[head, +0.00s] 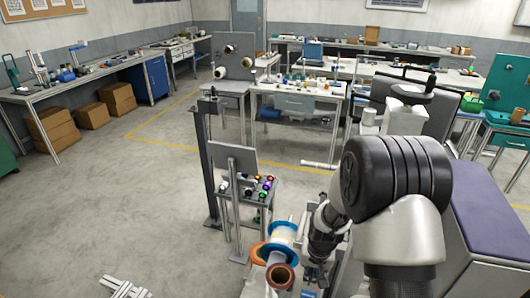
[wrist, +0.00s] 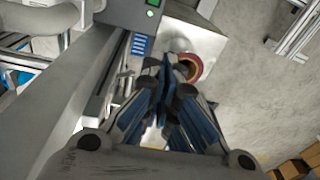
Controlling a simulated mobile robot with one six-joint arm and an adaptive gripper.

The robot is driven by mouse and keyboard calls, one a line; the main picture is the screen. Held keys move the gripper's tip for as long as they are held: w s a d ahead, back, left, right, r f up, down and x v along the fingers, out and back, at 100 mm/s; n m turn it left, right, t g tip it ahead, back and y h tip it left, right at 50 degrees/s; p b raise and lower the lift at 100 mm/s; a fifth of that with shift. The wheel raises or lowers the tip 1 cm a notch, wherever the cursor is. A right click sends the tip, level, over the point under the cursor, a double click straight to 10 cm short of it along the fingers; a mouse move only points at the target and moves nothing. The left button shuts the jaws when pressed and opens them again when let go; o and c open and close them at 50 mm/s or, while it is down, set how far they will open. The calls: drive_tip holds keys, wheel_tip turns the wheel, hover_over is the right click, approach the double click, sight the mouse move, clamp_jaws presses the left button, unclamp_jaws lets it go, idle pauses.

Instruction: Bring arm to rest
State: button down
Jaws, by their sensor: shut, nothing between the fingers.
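My arm (head: 395,175) reaches forward and down on the right side of the head view, its dark elbow and pale links in the foreground. My gripper (head: 316,272) hangs low beside the reels in the head view. In the wrist view my gripper (wrist: 170,82) has its fingers drawn together with nothing held between them. A blue-edged reel (head: 284,231) and a copper-coloured reel (head: 280,277) show just left of the gripper. In the wrist view a reddish-brown ring (wrist: 190,68) lies beyond the fingertips. Whether the gripper touches anything is unclear.
A small stand with coloured knobs (head: 262,186) and a tilted panel (head: 232,158) stands left of my arm. A purple-topped bench (head: 490,215) is on the right. White bars (head: 124,289) lie on the floor. Open grey floor (head: 110,215) spreads to the left.

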drive_tip(key=s+r+n+t+b, duration=0.1)
drive_tip(key=s+r, duration=0.3)
drive_tip(key=r, duration=0.6)
drive_tip(key=s+r+t+b, duration=0.1)
drive_tip(key=s+r, duration=0.3)
drive_tip(key=r, duration=0.5)
drive_tip(key=s+r+n, duration=0.1)
drive_tip(key=s+r, duration=0.2)
drive_tip(key=s, duration=0.5)
drive_tip(key=s+r+t+b, duration=0.1)
drive_tip(key=s+r, duration=0.3)
drive_tip(key=s, duration=0.4)
drive_tip(key=shift+s+n, duration=0.25)
drive_tip(key=shift+n, duration=0.15)
drive_tip(key=shift+r, duration=0.1)
